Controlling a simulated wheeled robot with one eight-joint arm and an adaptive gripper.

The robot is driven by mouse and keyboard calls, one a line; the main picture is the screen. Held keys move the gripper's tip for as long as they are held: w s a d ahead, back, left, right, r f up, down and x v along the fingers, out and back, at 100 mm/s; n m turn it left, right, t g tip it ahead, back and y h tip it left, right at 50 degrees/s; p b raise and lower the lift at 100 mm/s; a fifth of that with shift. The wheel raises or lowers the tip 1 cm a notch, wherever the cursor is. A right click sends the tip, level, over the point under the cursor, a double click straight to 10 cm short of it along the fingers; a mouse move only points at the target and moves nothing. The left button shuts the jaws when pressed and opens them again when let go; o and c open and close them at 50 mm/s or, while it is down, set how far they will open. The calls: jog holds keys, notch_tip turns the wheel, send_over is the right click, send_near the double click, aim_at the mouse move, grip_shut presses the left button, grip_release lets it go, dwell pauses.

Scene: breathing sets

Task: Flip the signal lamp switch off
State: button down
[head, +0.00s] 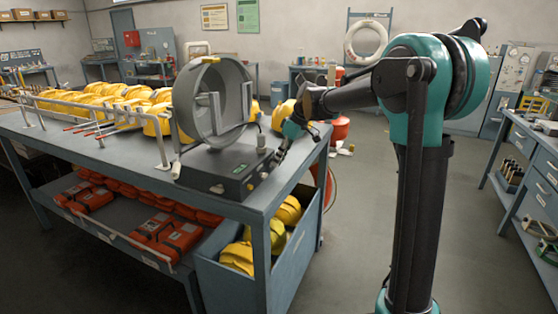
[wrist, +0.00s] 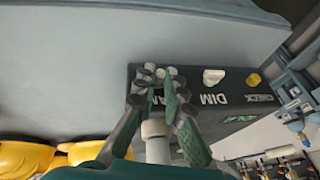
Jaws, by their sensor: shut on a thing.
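The signal lamp (head: 212,105) is a large grey open drum on a dark control box (head: 228,170) at the near end of the workbench. In the wrist view the box top (wrist: 200,112) carries a white knob (wrist: 213,76) by the word DIM and a yellow knob (wrist: 253,79) by CHECK. A small pale switch (wrist: 160,73), by lettering partly hidden by my fingers, sits between my fingertips. My gripper (wrist: 159,80) is shut on this switch. In the head view my gripper (head: 279,155) is at the box's right side, and the switch cannot be made out. The switch's exact position is unclear.
The workbench (head: 125,160) holds a rail and yellow breathing sets (head: 110,95) left of the lamp. Orange cases (head: 168,237) lie on its lower shelf, with yellow gear in a bin below the lamp.

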jog(key=shift+a+r+h, duration=0.15)
jog(key=shift+h, duration=0.45)
jog(key=c, duration=1.6)
grip_release()
jog(key=v, duration=1.2)
jog(key=shift+w, duration=0.3)
